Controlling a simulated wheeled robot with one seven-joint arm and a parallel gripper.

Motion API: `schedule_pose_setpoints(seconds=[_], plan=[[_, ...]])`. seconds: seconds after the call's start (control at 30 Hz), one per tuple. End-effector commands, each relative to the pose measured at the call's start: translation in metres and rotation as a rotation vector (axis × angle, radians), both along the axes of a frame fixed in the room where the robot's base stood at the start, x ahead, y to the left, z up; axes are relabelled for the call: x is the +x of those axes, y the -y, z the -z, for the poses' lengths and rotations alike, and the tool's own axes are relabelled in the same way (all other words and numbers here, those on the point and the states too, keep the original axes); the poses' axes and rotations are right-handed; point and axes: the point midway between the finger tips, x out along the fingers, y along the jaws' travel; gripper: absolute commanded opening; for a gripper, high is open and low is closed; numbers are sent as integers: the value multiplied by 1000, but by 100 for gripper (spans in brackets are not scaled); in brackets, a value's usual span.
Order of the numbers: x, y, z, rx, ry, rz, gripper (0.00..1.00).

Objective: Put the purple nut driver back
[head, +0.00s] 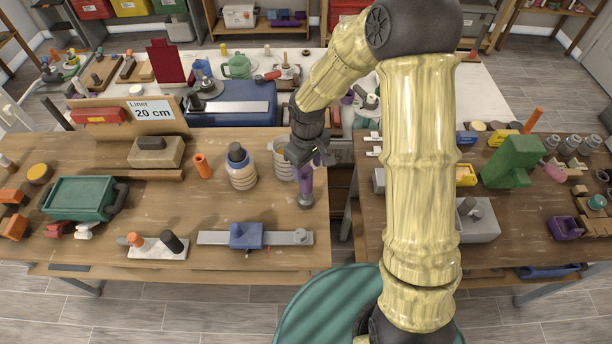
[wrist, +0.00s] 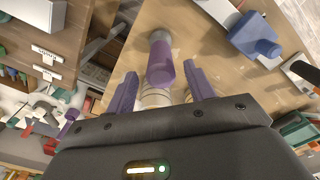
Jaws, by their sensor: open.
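A purple cylinder with a grey end, which looks like the purple nut driver (wrist: 161,62), is between and just past my fingertips in the wrist view. In the head view it is by the right edge of the left table (head: 305,190), its grey end low at the tabletop and partly covered by my gripper. My gripper (head: 311,160) has purple fingers. It is open, with one finger on either side of the purple piece in the wrist view (wrist: 158,78). I cannot tell whether the fingers touch it.
A ringed jar (head: 241,172) and a pale ringed tin (head: 283,160) stand close left of my gripper. A blue block on a grey bar (head: 246,236) lies in front. A gap separates the left table (head: 150,215) from the right table (head: 385,230).

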Motion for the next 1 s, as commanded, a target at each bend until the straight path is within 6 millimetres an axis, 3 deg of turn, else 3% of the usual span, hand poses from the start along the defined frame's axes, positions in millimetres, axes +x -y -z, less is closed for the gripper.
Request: schedule_pose_setpoints(seconds=[0.2,0.33,1.0], plan=[[1,0,-39,1,5,2,54],[1,0,-52,1,4,1,54],[0,0,-55,1,-1,0,54]])
